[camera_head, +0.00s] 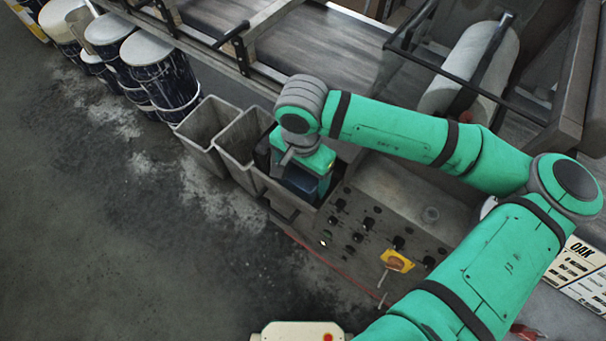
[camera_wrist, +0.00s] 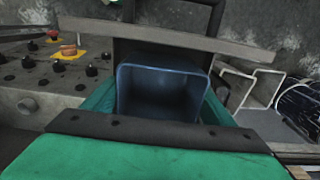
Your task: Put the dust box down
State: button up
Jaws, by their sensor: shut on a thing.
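The dust box appears to be a dark blue open-topped box (camera_head: 303,181). In the head view it shows just below my gripper (camera_head: 297,167), partly covered by it. In the wrist view the dust box (camera_wrist: 163,92) sits in the middle with its opening toward the camera, and it looks empty. My gripper is shut on it. The box is at a grey bin (camera_head: 284,203) beside the control panel. I cannot tell whether it touches this bin or hangs above it.
Two more grey bins (camera_head: 206,128) (camera_head: 243,143) stand to the left, then several dark paint drums (camera_head: 160,75). The control panel (camera_head: 352,243) with knobs and a yellow switch (camera_head: 397,261) lies to the right. The conveyor (camera_head: 300,40) runs behind. The floor (camera_head: 130,240) in front is clear.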

aim_at(301, 184)
jog(key=shift+f, duration=0.1)
jog(key=o, duration=1.1)
jog(key=shift+f, duration=0.1)
notch_tip(301, 184, up, 11)
jog(key=shift+a, duration=0.15)
jog(key=shift+f, duration=0.1)
